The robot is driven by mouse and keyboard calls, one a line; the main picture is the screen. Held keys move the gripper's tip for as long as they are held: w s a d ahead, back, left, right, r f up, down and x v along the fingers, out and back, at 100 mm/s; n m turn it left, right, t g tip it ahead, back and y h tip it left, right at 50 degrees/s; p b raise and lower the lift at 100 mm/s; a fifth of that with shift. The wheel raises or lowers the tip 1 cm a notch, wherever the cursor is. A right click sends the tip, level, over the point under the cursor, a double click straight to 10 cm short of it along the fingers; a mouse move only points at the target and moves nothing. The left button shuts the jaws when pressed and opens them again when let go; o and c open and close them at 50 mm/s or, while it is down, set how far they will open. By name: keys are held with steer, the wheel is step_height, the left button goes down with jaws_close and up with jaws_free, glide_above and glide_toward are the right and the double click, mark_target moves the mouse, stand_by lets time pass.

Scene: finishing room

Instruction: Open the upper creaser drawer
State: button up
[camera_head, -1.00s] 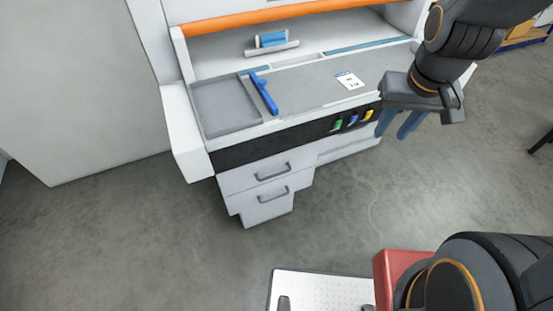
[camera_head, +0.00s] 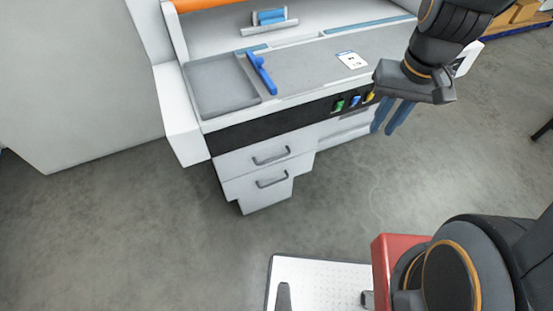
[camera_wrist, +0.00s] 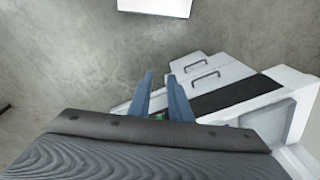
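The creaser is a white machine with a black front strip (camera_head: 240,136). Below the strip, the upper drawer (camera_head: 238,162) has a dark bar handle (camera_head: 271,155) and looks shut. In the wrist view the upper handle (camera_wrist: 206,75) lies right of the fingers. The lower drawer (camera_head: 243,188) with its own handle (camera_head: 271,179) is just beneath and also looks shut. My gripper (camera_head: 383,131) is open and empty, its blue fingers pointing down, to the right of the drawers in the head view. In the wrist view the fingers (camera_wrist: 162,76) are apart with nothing between them.
A blue tool (camera_head: 262,75) and a white card (camera_head: 352,60) lie on the creaser's top beside a grey tray (camera_head: 215,87). The floor before the drawers is clear.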

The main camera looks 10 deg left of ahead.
steer(key=w+a+f+m+g+y+b, duration=0.1)
steer(key=a+f+g+b, duration=0.1)
steer(key=f+b, duration=0.3)
steer(key=w+a+f+g+y+b, duration=0.1)
steer(key=a+f+y+b, duration=0.15)
steer(key=f, duration=0.55)
steer(key=m+g+y+b, duration=0.1)
steer(key=m+y+b, duration=0.2)
steer(key=y+b, duration=1.45)
glide_toward(283, 156)
steer(key=a+r+h+b, duration=0.4)
steer(key=h+b, duration=0.2)
steer(key=shift+x, duration=3.6)
steer(key=shift+s, duration=0.15)
jaws_close()
